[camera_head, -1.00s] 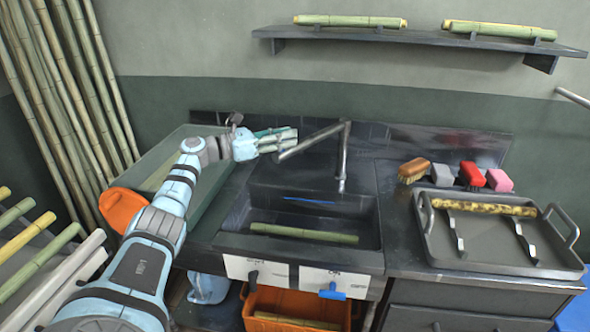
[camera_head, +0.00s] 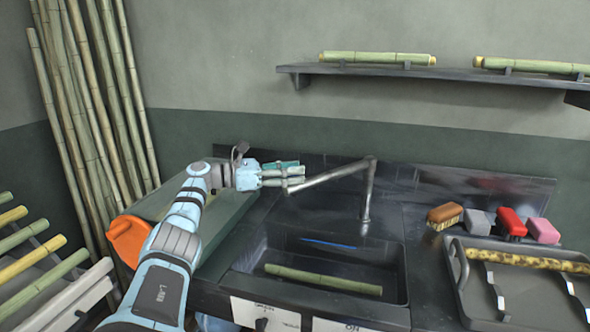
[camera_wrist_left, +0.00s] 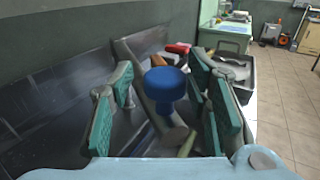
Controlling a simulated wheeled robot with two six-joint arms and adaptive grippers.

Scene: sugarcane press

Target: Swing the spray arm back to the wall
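The spray arm (camera_head: 328,178) is a grey tube that reaches left from the top of an upright post (camera_head: 367,195) behind the sink. Its free end is at my left gripper (camera_head: 302,174), which points right above the sink's left back corner. In the left wrist view, the teal fingers of the left gripper (camera_wrist_left: 168,110) stand wide apart. A grey bar (camera_wrist_left: 135,60) with a round blue knob (camera_wrist_left: 165,84) shows between them. I see clear space on both sides, and no firm grip. My right gripper is not in view.
The sink (camera_head: 245,258) holds a green cane (camera_head: 322,279). Brushes and sponges (camera_head: 478,221) and a grey tray (camera_head: 459,275) are on the right. A green bin (camera_head: 225,225) and an orange item (camera_head: 128,240) are on the left. A shelf (camera_head: 440,72) hangs above.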

